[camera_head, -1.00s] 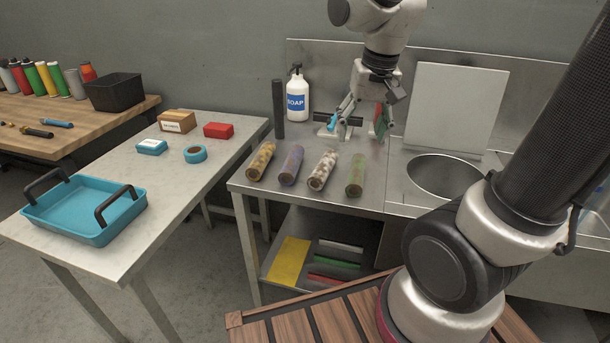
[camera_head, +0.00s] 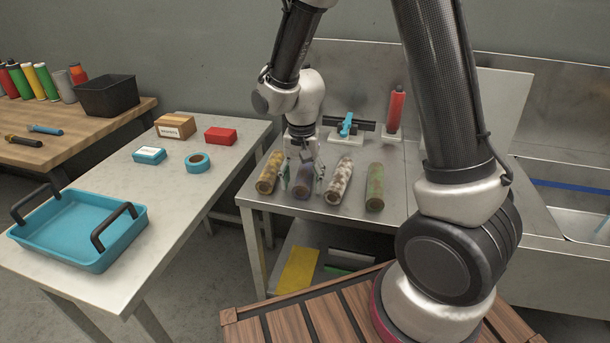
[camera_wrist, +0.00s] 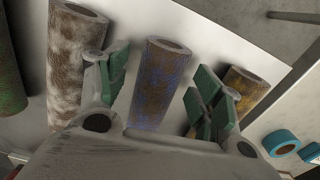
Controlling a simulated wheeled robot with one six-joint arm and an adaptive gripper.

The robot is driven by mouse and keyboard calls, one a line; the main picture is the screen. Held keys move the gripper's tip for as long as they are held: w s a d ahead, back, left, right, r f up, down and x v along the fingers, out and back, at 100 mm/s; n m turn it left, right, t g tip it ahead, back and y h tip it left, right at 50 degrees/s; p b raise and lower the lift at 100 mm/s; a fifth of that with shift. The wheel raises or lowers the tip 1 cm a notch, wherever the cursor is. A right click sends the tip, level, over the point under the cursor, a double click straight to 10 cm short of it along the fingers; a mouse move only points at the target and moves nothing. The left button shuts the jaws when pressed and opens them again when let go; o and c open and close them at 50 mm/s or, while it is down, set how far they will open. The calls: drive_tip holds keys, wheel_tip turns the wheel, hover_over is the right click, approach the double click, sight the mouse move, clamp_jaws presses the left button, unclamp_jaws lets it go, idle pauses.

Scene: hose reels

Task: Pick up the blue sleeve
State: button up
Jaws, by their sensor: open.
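The blue sleeve (camera_head: 302,192) is a short hollow tube, worn brown with blue patches, lying on the steel counter between two other sleeves. In the wrist view the blue sleeve (camera_wrist: 163,80) lies between the green-padded fingers of my gripper (camera_wrist: 162,92), one on each side. My gripper (camera_head: 302,177) is open and points down over it in the head view, partly hiding it. The fingers look apart from the sleeve. I cannot tell how far down they reach beside it.
A yellowish sleeve (camera_head: 269,172) lies close on the left; a white-brown sleeve (camera_head: 338,181) and a green sleeve (camera_head: 375,187) lie on the right. Behind stand a blue clamp piece (camera_head: 347,124) and a red cylinder (camera_head: 395,110). A blue tray (camera_head: 80,222) sits on the left table.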

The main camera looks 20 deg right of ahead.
drive_tip(key=shift+f, duration=0.45)
drive_tip(key=shift+c, duration=0.5)
drive_tip(key=c, duration=1)
